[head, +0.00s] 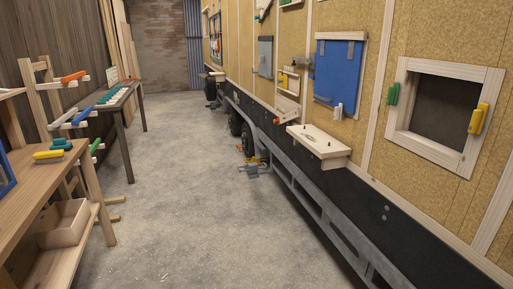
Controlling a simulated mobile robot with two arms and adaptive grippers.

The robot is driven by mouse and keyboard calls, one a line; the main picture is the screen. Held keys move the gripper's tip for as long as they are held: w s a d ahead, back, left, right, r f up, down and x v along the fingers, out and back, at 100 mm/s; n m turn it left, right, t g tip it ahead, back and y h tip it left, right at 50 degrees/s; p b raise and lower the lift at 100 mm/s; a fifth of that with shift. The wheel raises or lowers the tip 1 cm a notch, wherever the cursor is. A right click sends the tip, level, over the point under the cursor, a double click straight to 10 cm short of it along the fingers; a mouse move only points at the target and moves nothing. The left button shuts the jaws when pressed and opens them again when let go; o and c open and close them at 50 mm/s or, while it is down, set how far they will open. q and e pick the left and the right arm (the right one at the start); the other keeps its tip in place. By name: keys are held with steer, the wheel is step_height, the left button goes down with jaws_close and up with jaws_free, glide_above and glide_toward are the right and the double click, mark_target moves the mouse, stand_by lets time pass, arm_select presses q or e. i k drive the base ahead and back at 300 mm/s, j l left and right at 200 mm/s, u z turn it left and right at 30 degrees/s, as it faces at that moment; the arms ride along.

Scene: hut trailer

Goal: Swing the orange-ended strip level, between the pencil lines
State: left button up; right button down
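A pale wooden strip (287,109) is on the trailer wall at middle distance, below and left of the blue panel. A small orange end (277,122) shows at its lower left; the strip looks tilted, but it is small here. I cannot make out pencil lines on the wall. Neither of my grippers is in view.
A wooden shelf (319,143) juts from the wall beneath the blue panel (338,72). A framed opening (440,105) with green and yellow handles is at right. A workbench (40,172) and rack line the left. Concrete floor (185,165) between is mostly clear.

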mark_target(293, 114)
steer(key=i+u, duration=0.2)
steer(key=i, duration=1.9)
